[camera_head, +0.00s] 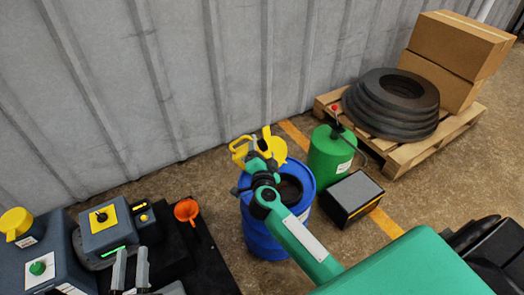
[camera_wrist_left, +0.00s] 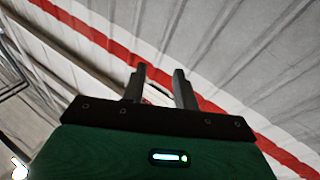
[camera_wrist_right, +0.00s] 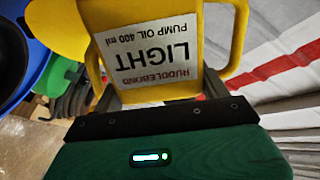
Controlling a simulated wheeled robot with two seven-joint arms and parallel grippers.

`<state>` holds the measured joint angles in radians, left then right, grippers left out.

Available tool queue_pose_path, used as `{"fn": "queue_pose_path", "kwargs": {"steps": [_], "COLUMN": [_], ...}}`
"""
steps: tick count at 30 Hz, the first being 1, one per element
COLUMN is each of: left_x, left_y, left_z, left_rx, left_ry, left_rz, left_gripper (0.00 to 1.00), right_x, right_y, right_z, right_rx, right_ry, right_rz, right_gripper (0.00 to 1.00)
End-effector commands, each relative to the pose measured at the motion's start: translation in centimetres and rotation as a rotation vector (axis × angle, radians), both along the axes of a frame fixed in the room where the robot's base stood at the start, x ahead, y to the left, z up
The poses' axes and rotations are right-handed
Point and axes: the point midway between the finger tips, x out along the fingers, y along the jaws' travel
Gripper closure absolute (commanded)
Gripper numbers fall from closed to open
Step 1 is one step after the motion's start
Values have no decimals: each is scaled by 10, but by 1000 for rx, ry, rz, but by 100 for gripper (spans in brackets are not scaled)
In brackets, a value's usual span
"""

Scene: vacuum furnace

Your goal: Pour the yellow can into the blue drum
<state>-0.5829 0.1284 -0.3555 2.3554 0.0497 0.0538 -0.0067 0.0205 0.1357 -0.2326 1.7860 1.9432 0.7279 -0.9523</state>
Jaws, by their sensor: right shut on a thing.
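The blue drum (camera_head: 256,238) stands on the floor in the middle of the head view, its dark top opening partly covered by my right arm. My right gripper (camera_head: 257,162) is at the drum's far left rim, shut on the yellow can (camera_head: 240,150). The can (camera_wrist_right: 170,50) fills the upper middle of the right wrist view, its pump oil label upside down there; the drum (camera_wrist_right: 35,75) shows at the left. I cannot tell whether oil flows. My left gripper (camera_head: 131,268) is open and empty; its fingers (camera_wrist_left: 160,85) stand apart.
A pallet (camera_head: 405,155) with black rings and cartons is farther back. An orange funnel (camera_head: 187,210) sits on the dark bench at left.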

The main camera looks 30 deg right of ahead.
Motion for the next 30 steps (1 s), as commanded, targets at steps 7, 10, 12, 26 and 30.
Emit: {"fn": "queue_pose_path", "kwargs": {"steps": [7, 10, 12, 26, 30], "left_x": [-1, -1, -2, -4, -5], "left_y": [-2, -2, -3, -5, -6], "left_z": [-5, -7, -9, -18, -22], "left_rx": [7, 9, 11, 23, 27], "left_ry": [28, 39, 45, 96, 112], "left_rz": [-5, -8, -9, -18, -22], "left_gripper": [70, 70, 70, 70, 70], "right_x": [0, 0, 0, -1, -1], "right_y": [-1, -1, -1, -3, -3], "right_z": [2, 2, 3, 4, 5], "right_rx": [12, 17, 19, 40, 47], "right_ry": [-7, -9, -11, -21, -23], "right_rz": [0, 0, 0, 0, 1], "right_gripper": [52, 52, 52, 52, 52]}}
